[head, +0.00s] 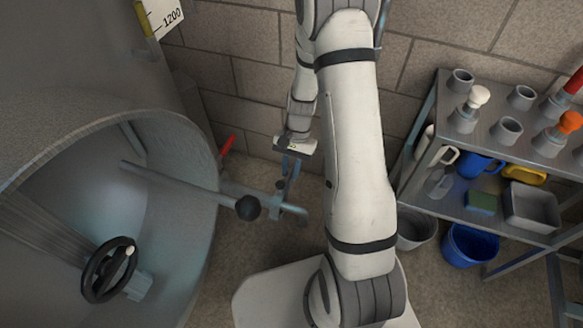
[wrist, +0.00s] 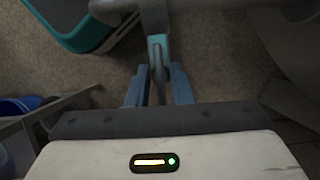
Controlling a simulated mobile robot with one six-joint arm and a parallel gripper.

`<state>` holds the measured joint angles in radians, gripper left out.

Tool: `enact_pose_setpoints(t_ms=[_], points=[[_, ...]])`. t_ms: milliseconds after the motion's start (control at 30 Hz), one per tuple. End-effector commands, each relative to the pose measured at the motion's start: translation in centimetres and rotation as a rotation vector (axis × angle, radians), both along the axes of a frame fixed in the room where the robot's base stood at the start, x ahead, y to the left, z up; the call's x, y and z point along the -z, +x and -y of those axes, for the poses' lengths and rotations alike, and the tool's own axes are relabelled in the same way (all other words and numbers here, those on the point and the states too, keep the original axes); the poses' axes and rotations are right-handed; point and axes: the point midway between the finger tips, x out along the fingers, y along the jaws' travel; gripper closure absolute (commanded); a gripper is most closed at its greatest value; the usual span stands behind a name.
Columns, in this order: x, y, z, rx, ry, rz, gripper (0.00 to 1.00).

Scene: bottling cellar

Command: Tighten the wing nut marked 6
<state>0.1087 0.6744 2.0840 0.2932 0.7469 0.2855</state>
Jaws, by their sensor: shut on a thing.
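My gripper (head: 289,184) reaches down from the arm beside the open rim of the big grey tank in the head view. Its two blue-grey fingers (wrist: 159,88) are shut on an upright grey-blue metal wing (wrist: 158,52), apparently part of a wing nut. In the head view the wing nut (head: 292,207) is small and partly behind the fingers, next to a grey bar. No number 6 is readable on it in either view. The fingers hide part of the wing.
A bar with a black ball knob (head: 248,208) sticks out left of my gripper. A black handwheel (head: 107,270) sits low in the tank opening (head: 205,165). A crowded shelf (head: 480,212) stands at right, with a blue bucket (head: 468,246) below. A red handle (head: 228,144) is behind.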

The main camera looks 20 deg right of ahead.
Motion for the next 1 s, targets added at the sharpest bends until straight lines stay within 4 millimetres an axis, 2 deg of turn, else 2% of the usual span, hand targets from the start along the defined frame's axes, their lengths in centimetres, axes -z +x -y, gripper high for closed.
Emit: enact_pose_setpoints(t_ms=[233,267,500,767,867,1000], points=[[0.0,0.0,0.1,-0.001,-0.002,0.001,1.00],[0.0,0.0,0.1,-0.001,-0.002,0.001,0.78],[0.0,0.0,0.1,-0.002,-0.001,0.001,0.59],[-0.3,0.1,0.1,-0.002,-0.001,0.001,0.59],[-1.3,0.4,0.3,-0.002,-0.001,0.002,0.59],[-3.6,1.1,0.9,-0.001,0.000,0.005,0.59]])
